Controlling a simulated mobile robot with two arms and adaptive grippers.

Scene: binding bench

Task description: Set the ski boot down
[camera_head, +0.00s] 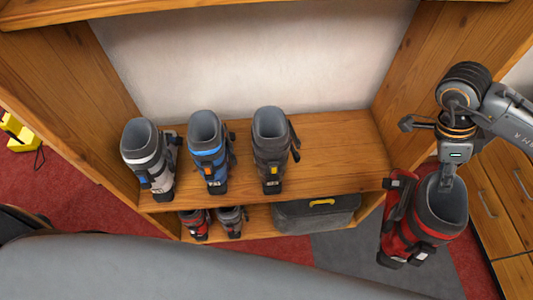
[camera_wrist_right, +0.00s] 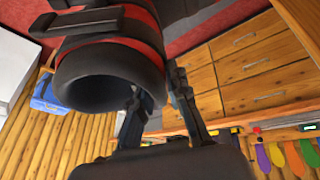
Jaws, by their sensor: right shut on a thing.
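The red and dark grey ski boot (camera_head: 398,220) hangs from my right gripper (camera_head: 447,178) at the right, beside the shelf's right end and in the air. My right gripper is shut on the boot's upper rim. In the right wrist view the boot's open cuff (camera_wrist_right: 110,75) lies against the fingers (camera_wrist_right: 157,95). The upper shelf board (camera_head: 335,150) carries a white boot (camera_head: 150,165), a blue boot (camera_head: 208,150) and a dark grey boot (camera_head: 271,152), all upright. My left gripper is not in view.
The upper board is bare right of the dark grey boot. Below stand a red boot (camera_head: 194,225), another boot (camera_head: 231,221) and a grey case (camera_head: 315,216) with a yellow handle. A wooden side panel (camera_head: 405,75) bounds the shelf. Wooden drawers (camera_head: 500,190) stand at right.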

